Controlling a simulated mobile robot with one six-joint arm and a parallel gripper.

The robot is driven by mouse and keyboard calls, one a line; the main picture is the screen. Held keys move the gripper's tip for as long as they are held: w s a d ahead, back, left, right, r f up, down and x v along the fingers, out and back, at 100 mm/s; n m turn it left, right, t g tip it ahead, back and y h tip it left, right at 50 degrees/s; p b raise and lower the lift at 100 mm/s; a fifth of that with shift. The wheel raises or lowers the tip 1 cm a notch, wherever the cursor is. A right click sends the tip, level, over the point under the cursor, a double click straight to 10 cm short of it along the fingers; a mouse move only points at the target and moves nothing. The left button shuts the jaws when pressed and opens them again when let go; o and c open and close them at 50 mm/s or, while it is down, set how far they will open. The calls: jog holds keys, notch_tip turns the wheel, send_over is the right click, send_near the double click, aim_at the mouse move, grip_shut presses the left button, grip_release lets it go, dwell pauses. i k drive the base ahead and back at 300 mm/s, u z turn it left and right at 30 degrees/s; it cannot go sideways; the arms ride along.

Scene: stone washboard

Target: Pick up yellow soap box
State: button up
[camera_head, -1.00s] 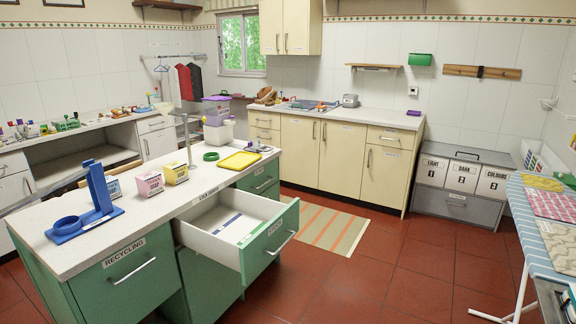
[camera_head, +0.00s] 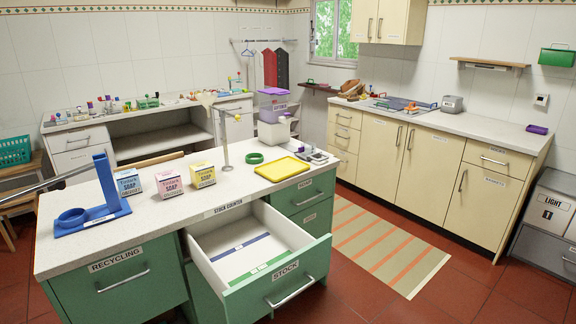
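The yellow soap box (camera_head: 202,175) stands upright on the white top of the green island counter (camera_head: 215,207). It is the rightmost of three similar boxes. All three have printed labels facing me. A small gap separates the yellow box from the pink one. My gripper is not in view.
An open drawer (camera_head: 287,262) juts from the island's front. A striped rug (camera_head: 385,243) lies on the floor to the right.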

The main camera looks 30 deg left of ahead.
aim_at(203, 174)
jog(key=u, duration=0.7)
jog(key=i, duration=1.3)
jog(key=u, duration=1.15)
jog(key=i, duration=0.6)
jog(key=u, duration=0.4)
jog(key=k, duration=0.9)
jog(key=u, duration=0.2)
jog(key=i, duration=0.9)
jog(key=z, duration=0.05)
